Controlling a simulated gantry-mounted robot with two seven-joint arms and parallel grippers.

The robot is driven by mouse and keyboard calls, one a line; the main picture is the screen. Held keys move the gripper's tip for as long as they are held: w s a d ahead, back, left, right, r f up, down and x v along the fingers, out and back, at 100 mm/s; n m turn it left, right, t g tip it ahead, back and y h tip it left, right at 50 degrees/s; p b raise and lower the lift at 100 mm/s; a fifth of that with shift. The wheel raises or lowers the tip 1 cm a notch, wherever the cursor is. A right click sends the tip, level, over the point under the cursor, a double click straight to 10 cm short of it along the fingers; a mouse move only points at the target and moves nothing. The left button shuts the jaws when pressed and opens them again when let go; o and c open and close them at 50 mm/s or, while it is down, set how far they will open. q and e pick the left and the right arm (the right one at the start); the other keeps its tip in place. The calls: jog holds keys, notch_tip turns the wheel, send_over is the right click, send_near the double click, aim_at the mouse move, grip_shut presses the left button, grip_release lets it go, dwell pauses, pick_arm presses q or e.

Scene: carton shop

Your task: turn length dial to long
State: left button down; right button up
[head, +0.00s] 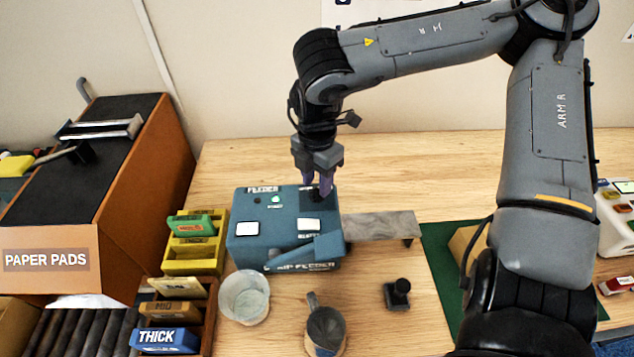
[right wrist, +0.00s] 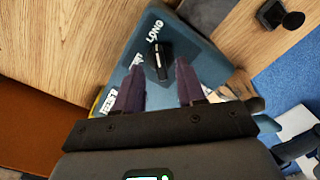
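The blue feeder box (head: 262,240) stands on the wooden table, with buttons and white labels on top. Its black length dial (right wrist: 160,62) shows in the right wrist view, beside a "LONG" label (right wrist: 154,30). The dial has a pale line on it; I cannot tell its exact setting. My right gripper (head: 318,188) points down over the back right corner of the feeder and hides the dial in the head view. In the right wrist view its two purple fingers (right wrist: 160,82) are apart, with the dial just beyond and between their tips. My left gripper is not in view.
A clear cup (head: 244,297), a dark scoop-like vessel (head: 325,328) and a small black knobbed block (head: 398,293) stand in front of the feeder. A grey ledge (head: 382,227) adjoins its right side. A yellow rack (head: 193,265) and the paper pads bin (head: 150,190) are left.

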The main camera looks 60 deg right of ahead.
aim_at(317, 189)
notch_tip(317, 189, up, 9)
dwell(0.4)
jog(key=shift+r, duration=0.15)
